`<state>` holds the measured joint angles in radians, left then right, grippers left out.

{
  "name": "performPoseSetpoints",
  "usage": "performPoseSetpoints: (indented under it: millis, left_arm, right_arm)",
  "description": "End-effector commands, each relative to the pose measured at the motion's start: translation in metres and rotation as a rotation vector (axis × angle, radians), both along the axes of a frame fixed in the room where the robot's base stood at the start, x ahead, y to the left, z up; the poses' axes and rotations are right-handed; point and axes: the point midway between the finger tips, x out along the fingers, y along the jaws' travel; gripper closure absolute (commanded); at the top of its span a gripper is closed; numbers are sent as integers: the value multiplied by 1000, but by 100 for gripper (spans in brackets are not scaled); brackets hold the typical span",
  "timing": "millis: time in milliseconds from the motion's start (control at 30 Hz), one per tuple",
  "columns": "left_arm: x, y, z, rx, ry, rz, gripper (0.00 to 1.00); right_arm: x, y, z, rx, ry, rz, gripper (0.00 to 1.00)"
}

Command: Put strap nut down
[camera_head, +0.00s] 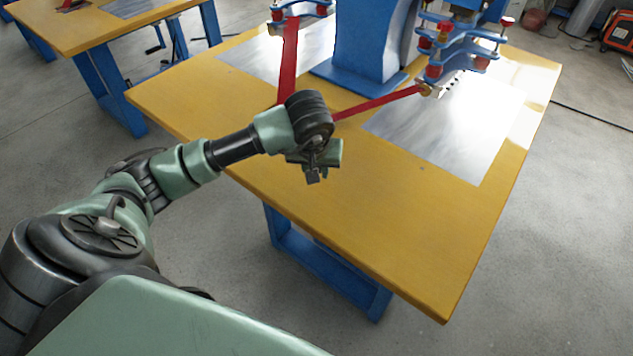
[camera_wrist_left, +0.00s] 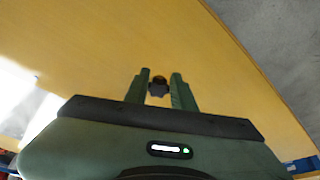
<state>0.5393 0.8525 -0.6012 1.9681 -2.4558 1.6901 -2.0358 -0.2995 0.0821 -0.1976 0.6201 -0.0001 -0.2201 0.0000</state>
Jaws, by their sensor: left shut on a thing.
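The strap nut (camera_wrist_left: 158,88) is a small dark knob with a brass-coloured bit, seen between the two green fingers of my left gripper (camera_wrist_left: 161,78) in the left wrist view. The left gripper is shut on it. In the head view my left gripper (camera_head: 314,170) hangs over the near left part of the yellow table (camera_head: 400,236), pointing down. A gap to the tabletop is hard to judge there, and the nut is not clearly told apart from the gripper. My right gripper is in neither view.
A blue machine stand (camera_head: 358,50) rises from the table's back, with red arms and blue clamp heads (camera_head: 458,50) at its sides. A shiny metal sheet (camera_head: 440,135) lies on the right. The table's front is bare. Another yellow table (camera_head: 70,30) stands at the back left.

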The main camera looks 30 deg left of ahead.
Motion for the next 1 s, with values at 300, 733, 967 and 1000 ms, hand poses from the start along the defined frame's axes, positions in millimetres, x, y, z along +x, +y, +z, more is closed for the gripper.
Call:
performPoseSetpoints:
  millis: [300, 733, 967, 1000]
  left_arm:
    - [-1, -1, -31, -2, 4, 0, 100]
    - [0, 0, -52, 1, -1, -1, 100]
    - [0, 0, -59, 0, -1, 0, 100]
    - [0, 0, -60, 0, -1, 0, 100]
  right_arm:
    - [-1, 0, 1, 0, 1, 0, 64]
    - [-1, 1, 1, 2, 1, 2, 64]
    - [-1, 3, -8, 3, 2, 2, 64]
    - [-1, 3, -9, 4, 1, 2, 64]
